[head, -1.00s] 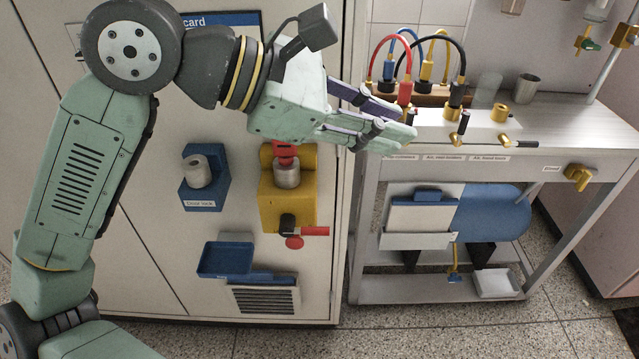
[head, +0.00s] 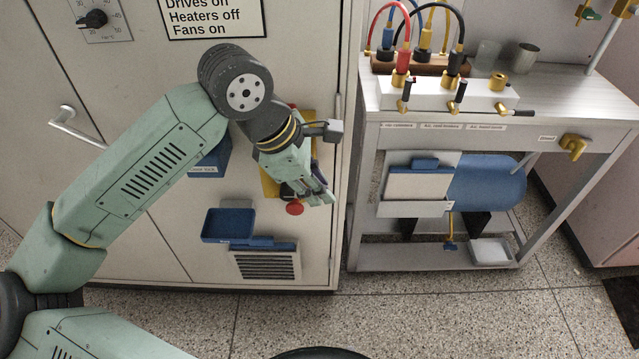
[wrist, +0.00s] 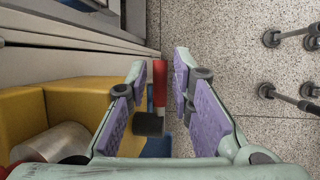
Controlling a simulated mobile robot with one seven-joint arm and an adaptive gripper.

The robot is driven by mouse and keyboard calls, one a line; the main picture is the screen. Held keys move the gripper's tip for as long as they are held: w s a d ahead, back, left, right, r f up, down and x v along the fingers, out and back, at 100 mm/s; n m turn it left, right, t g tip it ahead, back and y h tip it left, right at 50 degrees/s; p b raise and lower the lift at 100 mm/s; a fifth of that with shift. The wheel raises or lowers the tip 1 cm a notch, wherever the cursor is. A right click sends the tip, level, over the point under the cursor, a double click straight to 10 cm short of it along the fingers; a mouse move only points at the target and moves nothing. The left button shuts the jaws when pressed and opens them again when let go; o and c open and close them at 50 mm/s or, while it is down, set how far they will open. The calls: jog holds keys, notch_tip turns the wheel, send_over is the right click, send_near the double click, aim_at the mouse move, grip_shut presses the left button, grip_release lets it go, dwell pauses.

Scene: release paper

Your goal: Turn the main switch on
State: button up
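The main switch is a yellow box (head: 268,183) on the grey cabinet front, mostly hidden behind my gripper in the head view. It also fills the left of the wrist view (wrist: 30,112), with a silver cylinder (wrist: 55,146) on it. Its red handle (wrist: 159,82), on a black hub (wrist: 149,124), shows between my two fingers in the wrist view. The handle's red round end (head: 294,208) shows beside my fingers in the head view. My gripper (wrist: 161,65) is open, its purple pads apart on either side of the handle. I cannot tell whether either pad touches it.
A blue lock block (head: 210,160) is left of the switch. A blue tray (head: 228,224) and a vent (head: 265,265) are below. A metal bench (head: 590,115) with cables and a yellow valve handle (head: 573,146) stands right.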

jog(key=shift+d+f, duration=0.2)
jog(key=shift+f, duration=0.2)
grip_shut()
dwell(0.5)
